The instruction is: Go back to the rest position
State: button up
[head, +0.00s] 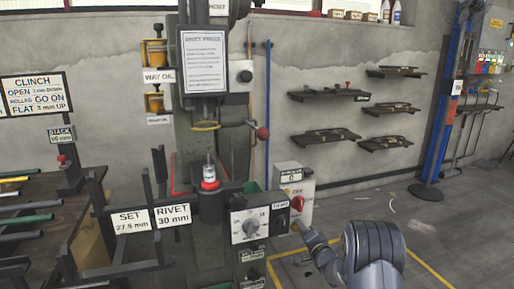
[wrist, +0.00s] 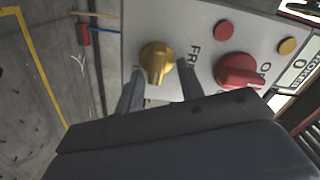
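My gripper (wrist: 158,78) is open in the wrist view, its two dark fingers apart on either side of the yellow knob (wrist: 156,60). Gaps show between the fingers and the knob; I cannot tell whether they touch it. The knob sits on a grey control box (wrist: 195,25), which also carries a red knob (wrist: 238,70). In the head view my gripper (head: 302,232) is at the lower front of this control box (head: 293,178), with my arm coming from the bottom right. The fingertips are too small there to make out.
The green rivet press (head: 240,150) stands left of the box, with a dial panel (head: 249,225) in front. Wall shelves (head: 330,93) and a blue post (head: 440,110) are behind. A dark rack (head: 40,210) stands at left. Floor (head: 430,215) on the right is largely clear.

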jog(key=n+b, duration=0.3)
jog(key=n, duration=0.1)
jog(key=n+b, duration=0.2)
jog(key=n, duration=0.2)
jog(key=s+n+b, duration=0.1)
jog(key=n+b, duration=0.2)
jog(key=n, duration=0.1)
jog(key=shift+s+a+r+n+b, duration=0.1)
jog(key=shift+a+r+n+b, duration=0.2)
jog(key=shift+a+n+b, duration=0.1)
